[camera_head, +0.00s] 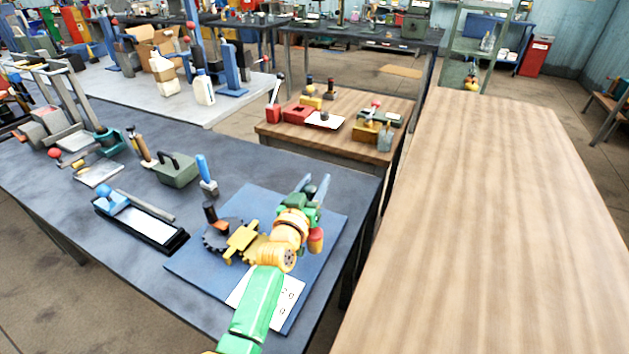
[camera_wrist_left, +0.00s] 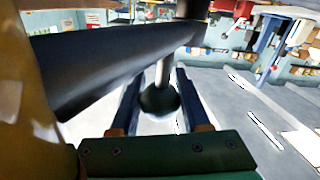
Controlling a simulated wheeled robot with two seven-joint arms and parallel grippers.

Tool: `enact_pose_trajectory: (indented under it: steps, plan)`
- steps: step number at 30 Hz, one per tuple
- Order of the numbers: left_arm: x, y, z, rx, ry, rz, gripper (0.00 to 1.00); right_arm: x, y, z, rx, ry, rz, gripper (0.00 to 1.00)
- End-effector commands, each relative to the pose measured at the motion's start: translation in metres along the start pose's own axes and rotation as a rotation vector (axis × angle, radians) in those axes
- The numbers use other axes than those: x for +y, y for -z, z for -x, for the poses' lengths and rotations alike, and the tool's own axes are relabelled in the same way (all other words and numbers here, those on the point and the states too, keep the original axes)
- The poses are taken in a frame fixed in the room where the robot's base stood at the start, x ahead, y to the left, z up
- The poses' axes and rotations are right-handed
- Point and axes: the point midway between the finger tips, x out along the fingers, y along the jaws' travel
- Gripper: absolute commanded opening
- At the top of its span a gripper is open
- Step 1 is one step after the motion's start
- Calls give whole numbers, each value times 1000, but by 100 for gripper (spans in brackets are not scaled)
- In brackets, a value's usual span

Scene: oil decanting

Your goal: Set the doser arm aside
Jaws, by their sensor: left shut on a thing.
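My left gripper (camera_head: 312,188) reaches over the blue mat (camera_head: 255,201) near the right end of the dark workbench. Its fingers are shut on a dark rounded knob, seen between them in the left wrist view (camera_wrist_left: 158,101). A thin pale metal rod (camera_wrist_left: 166,69) rises from the knob towards a thick dark bar (camera_wrist_left: 110,62). The knob looks like part of the doser arm, but I cannot tell its whole shape. My wrist hides part of the mat. My right gripper is not in view.
A dark toothed wheel (camera_head: 216,238) lies on the mat, left of my wrist. A white printed sheet (camera_head: 289,293) lies on it too. A black tray (camera_head: 140,222), a green canister (camera_head: 176,171) and a blue-handled tool (camera_head: 206,176) are further left. The wooden table (camera_head: 480,220) is clear.

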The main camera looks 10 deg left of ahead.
Motion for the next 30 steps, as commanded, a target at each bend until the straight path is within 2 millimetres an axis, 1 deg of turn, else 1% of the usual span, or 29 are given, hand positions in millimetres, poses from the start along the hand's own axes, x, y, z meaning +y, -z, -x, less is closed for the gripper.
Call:
enact_pose_trajectory:
  steps: [9, 10, 11, 12, 13, 23, 26, 30]
  plan:
    - [1, 2, 0, 4, -2, 0, 0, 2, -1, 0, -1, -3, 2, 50]
    - [1, 2, 0, 4, -2, 0, 49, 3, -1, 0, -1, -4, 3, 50]
    - [1, 2, 0, 5, -2, 0, 57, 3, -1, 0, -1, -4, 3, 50]
    - [1, 2, 0, 5, -1, 0, 68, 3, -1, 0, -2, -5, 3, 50]
    - [1, 2, 0, 4, -1, 0, 76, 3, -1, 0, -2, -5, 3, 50]
    - [0, 1, 2, 2, 0, 0, 76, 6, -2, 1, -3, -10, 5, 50]
    - [0, 0, 11, 2, 0, 1, 76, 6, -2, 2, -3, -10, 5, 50]
    - [1, 0, 34, 1, 0, 0, 76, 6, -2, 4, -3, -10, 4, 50]
